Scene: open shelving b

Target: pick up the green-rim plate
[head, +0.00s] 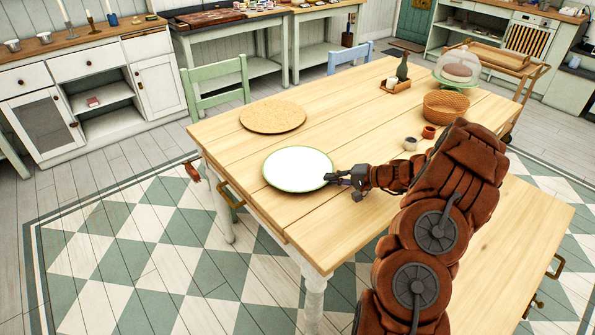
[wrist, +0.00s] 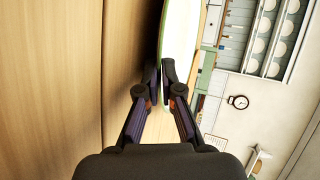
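The green-rim plate (head: 298,169) is white with a thin green edge and is at the near left part of the wooden table (head: 340,225). My gripper (head: 330,178) is at the plate's right edge, low over the tabletop. In the wrist view the plate (wrist: 183,30) shows nearly edge-on. The fingers of my gripper (wrist: 162,78) are close together there, one over the plate's face and one on the table side, with the rim between them. I cannot tell whether the plate is clear of the table.
A round cork-coloured mat (head: 273,117) lies behind the plate. Two small cups, a brown one (head: 429,132) and a grey one (head: 410,144), and a wicker basket (head: 446,106) stand to the right. A cake stand (head: 458,70) and a bottle (head: 402,68) are farther back.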

